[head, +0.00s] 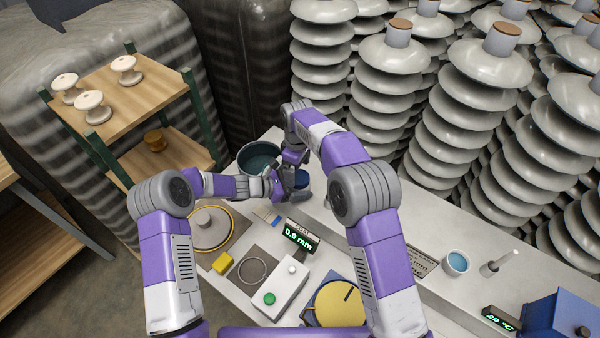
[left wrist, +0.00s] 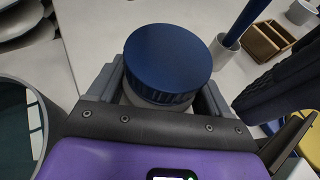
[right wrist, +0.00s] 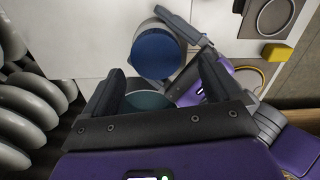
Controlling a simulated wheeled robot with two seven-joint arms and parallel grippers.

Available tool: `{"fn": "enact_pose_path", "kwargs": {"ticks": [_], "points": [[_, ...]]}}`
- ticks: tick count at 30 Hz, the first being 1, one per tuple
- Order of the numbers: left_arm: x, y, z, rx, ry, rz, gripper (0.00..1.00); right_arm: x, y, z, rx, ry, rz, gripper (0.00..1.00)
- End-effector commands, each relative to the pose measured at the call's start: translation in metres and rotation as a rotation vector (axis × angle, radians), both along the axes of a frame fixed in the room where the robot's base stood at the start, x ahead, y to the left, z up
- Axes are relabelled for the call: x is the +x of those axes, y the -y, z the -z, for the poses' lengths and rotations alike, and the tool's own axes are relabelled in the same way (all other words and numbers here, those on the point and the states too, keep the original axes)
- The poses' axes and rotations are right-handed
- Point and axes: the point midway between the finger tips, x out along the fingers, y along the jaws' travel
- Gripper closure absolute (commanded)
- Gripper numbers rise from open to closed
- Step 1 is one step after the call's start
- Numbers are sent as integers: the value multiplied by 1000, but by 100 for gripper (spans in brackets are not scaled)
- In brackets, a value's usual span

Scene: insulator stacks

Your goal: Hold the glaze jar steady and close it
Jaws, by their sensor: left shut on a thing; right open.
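The glaze jar is a pale jar with a ribbed dark blue lid (left wrist: 167,58) sitting on top, level as far as I can see. Whether the lid is tight I cannot tell. My left gripper (left wrist: 160,95) is shut around the jar's pale body (left wrist: 150,98), below the lid. In the head view the lid (head: 302,178) shows partly behind my left gripper (head: 281,184). My right gripper (right wrist: 163,72) is open and empty above the jar, and the lid (right wrist: 159,54) shows between and beyond its fingers. In the head view the right gripper (head: 293,158) is partly hidden.
A dark green tub (head: 258,155) stands close behind the jar. A white box with a green button (head: 277,291), a yellow block (head: 222,263) and a gauge display (head: 300,237) lie nearer. A blue-filled cup (head: 456,263) stands right. Tall insulator stacks (head: 450,130) rise behind the bench.

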Motion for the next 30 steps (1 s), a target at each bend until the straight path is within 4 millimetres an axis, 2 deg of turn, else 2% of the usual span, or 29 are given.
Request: {"fn": "enact_pose_path", "kwargs": {"ticks": [4, 12, 15, 17, 23, 30], "points": [[-1, 0, 1, 0, -2, 1, 100, 1, 2, -13, -4, 0, 3, 8], [-1, 0, 1, 1, -1, 2, 100, 1, 4, -14, -6, 1, 4, 8], [-1, 0, 1, 1, -1, 1, 100, 1, 4, -13, -7, -1, -4, 22], [-1, 0, 1, 1, -1, 1, 100, 0, 3, -12, -9, -6, -29, 22], [-1, -1, 1, 1, -1, 1, 100, -9, -3, -4, -11, -48, -269, 22], [-1, -1, 1, 1, -1, 1, 100, -16, -10, -6, 0, -79, -716, 22]]}}
